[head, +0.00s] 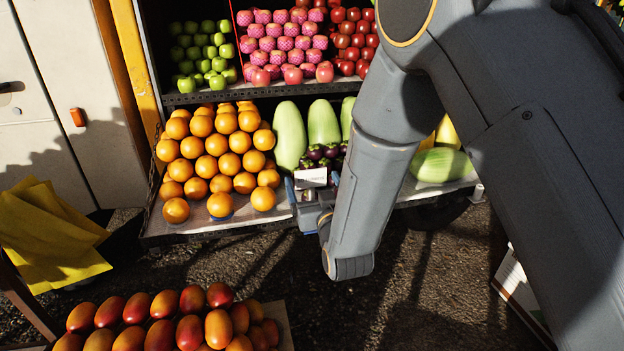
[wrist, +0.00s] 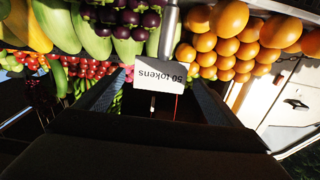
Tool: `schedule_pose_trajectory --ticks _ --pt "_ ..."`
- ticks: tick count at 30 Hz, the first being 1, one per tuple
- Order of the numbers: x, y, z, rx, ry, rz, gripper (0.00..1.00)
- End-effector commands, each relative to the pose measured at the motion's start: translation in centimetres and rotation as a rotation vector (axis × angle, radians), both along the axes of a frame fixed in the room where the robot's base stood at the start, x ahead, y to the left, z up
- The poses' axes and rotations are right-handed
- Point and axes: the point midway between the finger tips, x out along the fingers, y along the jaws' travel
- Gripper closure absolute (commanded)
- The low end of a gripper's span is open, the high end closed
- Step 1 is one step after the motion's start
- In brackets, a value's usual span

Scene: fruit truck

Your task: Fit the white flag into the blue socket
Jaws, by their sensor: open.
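The white flag (head: 311,178) is a small card at the shelf's front edge, right of the oranges. In the wrist view the flag (wrist: 160,77) appears upside down and reads "50 tokens". My gripper (head: 313,184) is open, with its fingers on either side of the card. In the wrist view my gripper (wrist: 152,79) shows a gap beside the card on the left; contact is unclear on the right. The flag's lower end is hidden in the head view. A small blue piece (head: 221,216), possibly the blue socket, shows under the front oranges.
Oranges (head: 215,155) are piled on the lower shelf left of the flag. Pale green melons (head: 290,135) and purple mangosteens (head: 322,152) stand behind it. A crate of mangoes (head: 165,322) is at front left.

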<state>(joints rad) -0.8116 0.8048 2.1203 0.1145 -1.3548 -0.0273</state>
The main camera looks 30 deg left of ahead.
Motion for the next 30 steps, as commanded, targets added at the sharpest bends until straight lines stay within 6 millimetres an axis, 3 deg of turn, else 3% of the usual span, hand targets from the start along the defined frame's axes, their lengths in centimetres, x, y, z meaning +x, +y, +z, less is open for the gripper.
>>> schedule_pose_trajectory --ticks 6,12,26,30 --pt "-2.6 -2.1 0.0 0.0 0.0 0.001 0.12" --pt "-3.6 -3.0 0.0 0.0 0.0 0.001 0.12" --pt "-3.6 -3.1 0.0 0.0 0.0 0.0 0.12" --pt "-2.8 -4.0 0.1 -0.018 0.025 -0.018 0.12"
